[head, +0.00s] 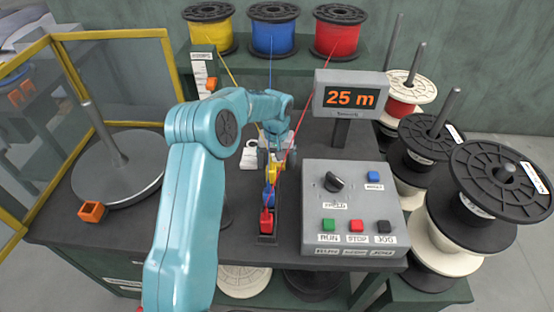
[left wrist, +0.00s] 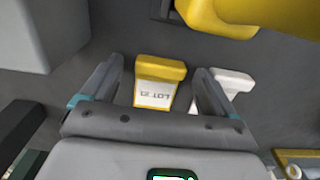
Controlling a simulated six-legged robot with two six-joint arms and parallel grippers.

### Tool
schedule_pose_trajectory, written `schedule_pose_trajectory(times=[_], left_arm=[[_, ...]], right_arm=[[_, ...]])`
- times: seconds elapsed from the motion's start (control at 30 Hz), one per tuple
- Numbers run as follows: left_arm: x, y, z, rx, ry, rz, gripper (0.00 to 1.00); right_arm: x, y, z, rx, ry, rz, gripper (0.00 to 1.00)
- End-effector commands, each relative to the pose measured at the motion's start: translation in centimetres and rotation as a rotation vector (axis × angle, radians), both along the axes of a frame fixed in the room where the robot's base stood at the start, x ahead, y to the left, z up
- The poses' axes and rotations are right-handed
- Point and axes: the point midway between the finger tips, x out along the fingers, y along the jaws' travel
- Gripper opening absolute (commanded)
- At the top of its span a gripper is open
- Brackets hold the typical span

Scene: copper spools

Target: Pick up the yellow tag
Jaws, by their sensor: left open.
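The yellow tag (left wrist: 157,96) shows in the left wrist view, with a yellow top edge and a white face printed "LOT 21". My left gripper (left wrist: 158,70) is open, with one finger on each side of the tag. I cannot tell whether the fingers touch it. A white tag (left wrist: 232,82) lies just beyond the right finger, partly hidden by it. In the head view my left gripper (head: 276,146) is over the far middle of the bench, and the yellow tag cannot be made out there. My right gripper is not in view.
A large yellow part (left wrist: 232,20) is close beyond the tag. In the head view, a control box (head: 350,240), a "25 m" display (head: 350,80) and a guide with red wire (head: 267,222) stand nearby. An orange block (head: 92,211) lies at left.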

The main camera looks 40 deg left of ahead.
Motion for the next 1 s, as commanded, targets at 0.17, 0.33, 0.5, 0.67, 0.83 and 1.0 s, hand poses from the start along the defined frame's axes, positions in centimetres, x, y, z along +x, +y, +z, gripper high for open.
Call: schedule_pose_trajectory(times=[0.17, 0.33, 0.5, 0.67, 0.83, 1.0], left_arm=[[0.0, 0.0, 0.0, -0.001, 0.001, 0.0, 0.46], [0.0, 0.0, 0.0, -0.001, 0.001, 0.0, 0.29], [0.0, 0.0, 0.1, 0.0, 0.0, 0.0, 0.29], [0.0, 0.0, 1.1, 0.001, -0.001, 0.0, 0.29], [0.1, 0.0, 3.9, 0.0, -0.004, 0.0, 0.29], [0.1, 0.0, 8.2, 0.001, -0.004, 0.0, 0.29]], right_arm=[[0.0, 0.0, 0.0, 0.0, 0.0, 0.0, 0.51], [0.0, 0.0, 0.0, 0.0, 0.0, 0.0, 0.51], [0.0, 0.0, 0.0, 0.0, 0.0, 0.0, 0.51], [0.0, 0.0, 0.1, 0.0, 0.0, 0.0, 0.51], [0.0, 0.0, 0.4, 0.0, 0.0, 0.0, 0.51], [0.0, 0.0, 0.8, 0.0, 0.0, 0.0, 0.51]])
